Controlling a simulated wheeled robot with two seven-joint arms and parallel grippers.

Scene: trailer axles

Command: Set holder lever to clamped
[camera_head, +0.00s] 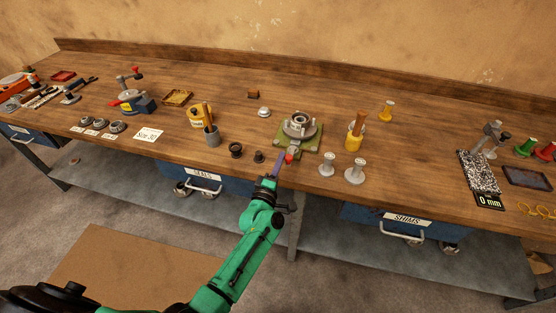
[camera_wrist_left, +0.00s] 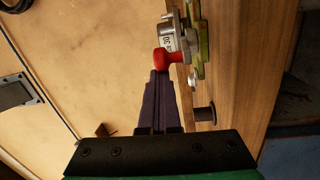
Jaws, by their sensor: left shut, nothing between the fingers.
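The holder (camera_head: 310,140) has a green base and a round grey metal part on top, and stands near the front edge of the bench. Its lever ends in a red knob (camera_head: 289,158) at the front left corner of the base. My left gripper (camera_head: 280,158) is shut and empty, with its purple fingers just left of the red knob. In the left wrist view the fingertips (camera_wrist_left: 159,74) end right at the red knob (camera_wrist_left: 168,61); I cannot tell whether they touch. The holder's green edge (camera_wrist_left: 202,40) shows beyond. My right gripper is out of view.
Two dark spools (camera_head: 236,150) stand left of the gripper, and two light metal spools (camera_head: 354,171) stand right of it. Bench top behind the holder is mostly free.

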